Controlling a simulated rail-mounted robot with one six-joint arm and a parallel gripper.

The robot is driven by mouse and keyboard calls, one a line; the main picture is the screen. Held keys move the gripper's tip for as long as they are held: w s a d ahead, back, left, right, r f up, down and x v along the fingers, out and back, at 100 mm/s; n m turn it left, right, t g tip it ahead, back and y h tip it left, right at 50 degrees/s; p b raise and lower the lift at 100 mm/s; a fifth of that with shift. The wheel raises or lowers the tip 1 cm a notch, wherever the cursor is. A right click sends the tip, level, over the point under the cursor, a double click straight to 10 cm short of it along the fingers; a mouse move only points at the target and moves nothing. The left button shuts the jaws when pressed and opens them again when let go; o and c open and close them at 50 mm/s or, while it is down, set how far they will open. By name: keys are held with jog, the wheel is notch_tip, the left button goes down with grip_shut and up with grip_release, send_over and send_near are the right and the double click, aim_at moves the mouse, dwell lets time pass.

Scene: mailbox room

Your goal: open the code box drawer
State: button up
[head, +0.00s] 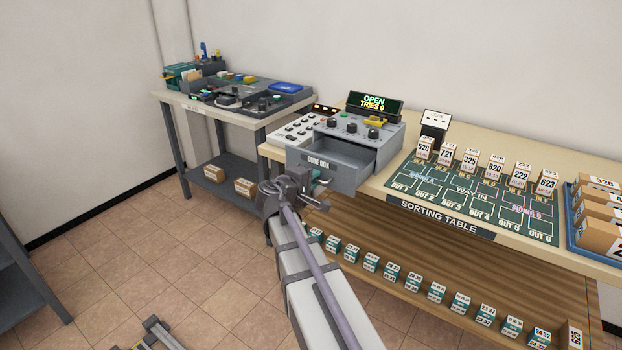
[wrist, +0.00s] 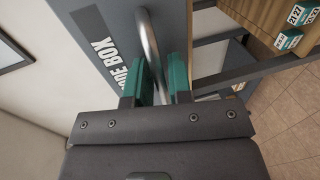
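The grey code box (head: 357,124) stands on the sorting table, its green display (head: 375,102) reading "OPEN TRIES 0". Its drawer (head: 345,180) is pulled out toward me, and the part of its inside that shows looks empty. My gripper (head: 318,181) is at the drawer's front. In the wrist view the drawer front (wrist: 75,12) carries a curved metal handle (wrist: 149,42). In the head view my gripper hides the handle.
The sorting table (head: 406,209) bears a green mat (head: 470,203), numbered boxes and a blue tray (head: 574,229). A lower shelf (head: 440,270) holds a row of small boxes. A side table (head: 245,121) stands at the left. Floor between is clear.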

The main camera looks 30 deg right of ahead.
jog(key=p+v, duration=0.2)
jog(key=v, duration=0.8)
jog(key=shift+s+a, duration=0.2)
jog(key=shift+a, duration=0.15)
jog(key=shift+s, duration=0.1)
jog(key=s+a+f+m+g+y, duration=0.4)
jog(key=s+a+f+y, duration=0.35)
jog(key=f, duration=0.25)
jog(key=s+a+f+g+y, duration=0.25)
jog(key=s+a+y, duration=0.4)
jog(key=a, duration=0.35)
notch_tip(320, 180, up, 14)
jog(key=w+p, duration=0.1)
jog(key=p, duration=1.4)
jog(key=shift+t, duration=0.35)
jog(key=shift+d+r, duration=0.1)
jog(key=shift+d, duration=0.05)
